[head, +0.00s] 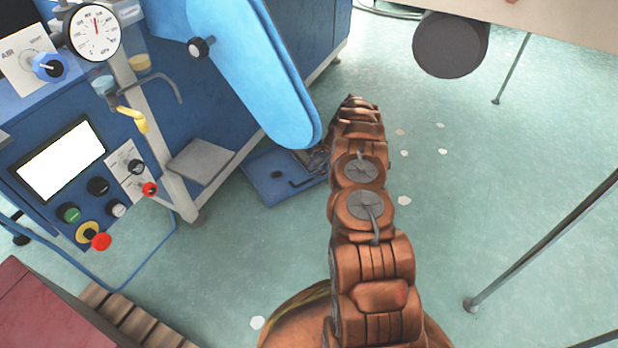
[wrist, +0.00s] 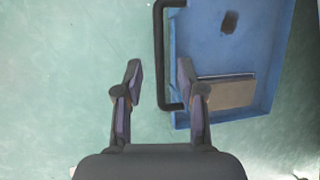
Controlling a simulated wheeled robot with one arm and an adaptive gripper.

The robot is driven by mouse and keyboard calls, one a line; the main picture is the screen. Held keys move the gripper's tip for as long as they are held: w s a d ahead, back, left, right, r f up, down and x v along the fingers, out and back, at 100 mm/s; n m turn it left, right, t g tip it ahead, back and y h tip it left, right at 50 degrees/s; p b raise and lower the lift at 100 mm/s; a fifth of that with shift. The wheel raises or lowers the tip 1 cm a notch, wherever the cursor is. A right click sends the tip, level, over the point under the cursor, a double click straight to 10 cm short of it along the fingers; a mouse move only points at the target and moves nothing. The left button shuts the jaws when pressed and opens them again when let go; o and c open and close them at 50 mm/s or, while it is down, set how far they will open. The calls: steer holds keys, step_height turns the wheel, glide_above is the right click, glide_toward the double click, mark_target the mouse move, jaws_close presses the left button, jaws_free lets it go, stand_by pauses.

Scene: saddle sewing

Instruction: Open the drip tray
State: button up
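The drip tray is a shallow blue tray (wrist: 265,45) at the right of the wrist view, with a dark patch and a brown-grey piece in it. In the head view the tray (head: 262,178) is low beside the blue machine, partly hidden by my arm. Its black bar handle (wrist: 158,45) runs along the tray's left side in the wrist view. My gripper (wrist: 160,82) is open, with one finger on each side of the handle bar in the picture. The right finger overlaps the tray edge. I cannot tell whether either finger touches the handle.
The blue machine (head: 230,110) stands at the left, with a light blue arm (head: 245,65) above the tray. A control panel (head: 95,190) is at its front left. Green floor (head: 480,200) is open at the right, with thin table legs (head: 515,65) and a dark cylinder (head: 450,45).

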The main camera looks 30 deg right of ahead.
mark_target(308, 180)
steer(key=b+x, duration=0.1)
steer(key=x, duration=0.4)
jaws_close()
stand_by(0.6)
